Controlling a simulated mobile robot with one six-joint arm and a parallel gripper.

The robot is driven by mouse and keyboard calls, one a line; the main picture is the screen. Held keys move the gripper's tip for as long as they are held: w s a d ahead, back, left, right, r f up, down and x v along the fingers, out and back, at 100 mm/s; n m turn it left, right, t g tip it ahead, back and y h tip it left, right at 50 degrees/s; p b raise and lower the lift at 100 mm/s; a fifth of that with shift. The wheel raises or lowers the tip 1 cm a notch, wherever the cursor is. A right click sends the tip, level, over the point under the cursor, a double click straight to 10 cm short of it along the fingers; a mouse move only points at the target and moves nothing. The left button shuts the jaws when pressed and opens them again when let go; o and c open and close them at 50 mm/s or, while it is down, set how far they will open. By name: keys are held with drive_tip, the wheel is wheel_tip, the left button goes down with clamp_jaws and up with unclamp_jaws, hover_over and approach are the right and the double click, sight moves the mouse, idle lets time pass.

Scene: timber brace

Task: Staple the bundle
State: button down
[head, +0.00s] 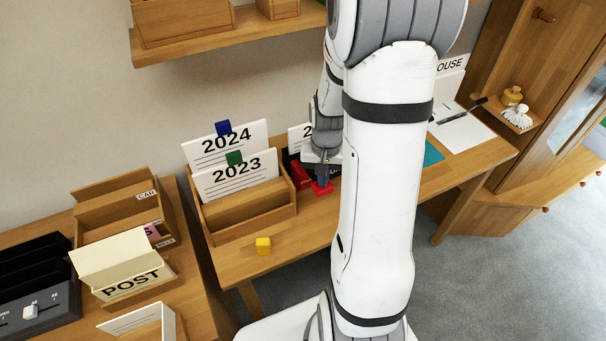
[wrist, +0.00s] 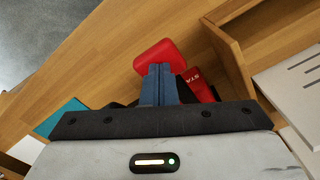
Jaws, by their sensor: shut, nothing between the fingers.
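A red stapler lies on the desk just right of the file box. Its lettered part (head: 300,175) and a flat red part (head: 322,188) show in the head view. In the wrist view a rounded red end (wrist: 160,54) and the part lettered "STA" (wrist: 199,88) show; my fingers hide where they meet. My gripper (head: 324,178) points down over the red parts with its blue fingers (wrist: 158,70) shut and empty. I cannot tell whether the fingertips touch the stapler. No paper bundle can be made out for certain; my arm hides part of the desk.
A wooden file box (head: 245,226) with cards 2024 (head: 229,141) and 2023 (head: 235,177) stands close left of my gripper. A teal sheet (head: 433,154) and white paper (head: 463,133) lie right. A shelf (head: 190,42) hangs above.

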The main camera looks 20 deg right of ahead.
drive_tip(key=shift+s, duration=0.1)
wheel_tip(320, 180, up, 9)
drive_tip(key=p, duration=0.6)
drive_tip(key=shift+p, duration=0.4)
drive_tip(key=shift+f, duration=0.1)
idle(0.3)
